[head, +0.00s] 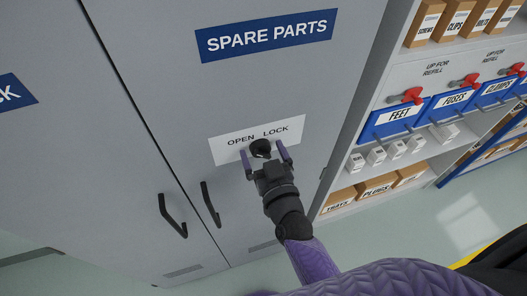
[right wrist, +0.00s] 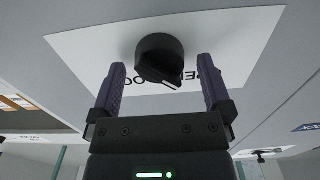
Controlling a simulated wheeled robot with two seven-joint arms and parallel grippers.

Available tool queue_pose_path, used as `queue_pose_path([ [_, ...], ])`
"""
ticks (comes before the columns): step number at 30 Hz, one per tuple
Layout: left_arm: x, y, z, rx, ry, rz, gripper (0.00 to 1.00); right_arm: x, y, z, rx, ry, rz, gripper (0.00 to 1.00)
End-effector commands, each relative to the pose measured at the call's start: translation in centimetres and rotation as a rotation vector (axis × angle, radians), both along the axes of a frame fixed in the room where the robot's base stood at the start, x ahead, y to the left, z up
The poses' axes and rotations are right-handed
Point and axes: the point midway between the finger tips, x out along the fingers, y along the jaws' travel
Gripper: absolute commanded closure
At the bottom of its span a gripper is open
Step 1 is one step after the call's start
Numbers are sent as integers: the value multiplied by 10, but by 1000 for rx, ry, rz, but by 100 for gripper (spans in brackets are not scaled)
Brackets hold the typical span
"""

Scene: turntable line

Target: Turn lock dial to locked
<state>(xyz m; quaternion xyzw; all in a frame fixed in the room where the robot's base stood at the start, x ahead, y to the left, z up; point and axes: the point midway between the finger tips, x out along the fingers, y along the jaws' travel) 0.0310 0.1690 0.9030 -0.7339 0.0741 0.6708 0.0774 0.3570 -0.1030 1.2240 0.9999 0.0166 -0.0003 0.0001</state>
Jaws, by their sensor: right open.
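The black round lock dial (head: 260,147) sits on a white plate (head: 228,153) lettered OPEN on the left and LOCK on the right, on the grey cabinet door. My right gripper (head: 263,152) is open, with one purple finger on each side of the dial. In the right wrist view the dial (right wrist: 160,56) is between the fingertips, with gaps visible on both sides. Its white pointer mark slants down to the right there, toward letters that look like part of OPEN. The fingers partly hide the lettering. My left gripper is not in view.
Two black door handles (head: 172,215) (head: 211,204) are below and left of the plate. A blue SPARE PARTS sign (head: 266,35) is above it. An open shelf with blue bins (head: 398,121) and cardboard boxes (head: 341,201) stands to the right.

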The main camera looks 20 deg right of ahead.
Motion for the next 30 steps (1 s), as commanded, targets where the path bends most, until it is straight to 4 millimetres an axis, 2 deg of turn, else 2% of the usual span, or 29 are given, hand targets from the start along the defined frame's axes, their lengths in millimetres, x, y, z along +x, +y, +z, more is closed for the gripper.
queue_pose_path([
  [1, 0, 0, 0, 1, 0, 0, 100, 0, 0, 0, 0, 0, 0, 0],
  [2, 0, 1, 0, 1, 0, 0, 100, 0, 0, 0, 0, 0, 0, 4],
  [12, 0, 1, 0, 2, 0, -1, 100, 0, 0, 0, 0, 0, 0, 76],
  [15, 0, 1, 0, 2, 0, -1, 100, 0, 0, 0, 0, 0, 0, 93],
  [23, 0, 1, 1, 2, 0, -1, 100, 0, 0, 0, 37, 1, 0, 93],
  [30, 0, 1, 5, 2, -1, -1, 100, 0, -1, 1, 185, 6, 2, 93],
])
